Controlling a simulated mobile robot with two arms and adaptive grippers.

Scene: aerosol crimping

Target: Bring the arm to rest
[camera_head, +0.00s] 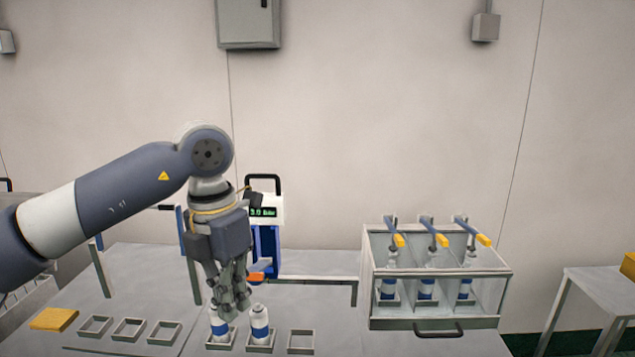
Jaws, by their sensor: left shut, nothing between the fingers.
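My left arm (110,205) comes in from the left, bends down at its wrist and holds its gripper (238,308) pointing down over the table. The gripper is shut and empty. Its fingertips are just above and between two white bottles with blue bands, the left bottle (218,326) and the right bottle (260,325). The fingers overlap the left bottle's top in the picture; I cannot tell whether they touch it. Both bottles stand upright in square holders. My right gripper is not in view.
An empty square holder (300,341) is right of the bottles; several more stand at left beside a yellow block (54,319). A device with a green display (264,212) stands behind the gripper. A clear case (435,323) with three bottles and yellow-handled levers stands at right.

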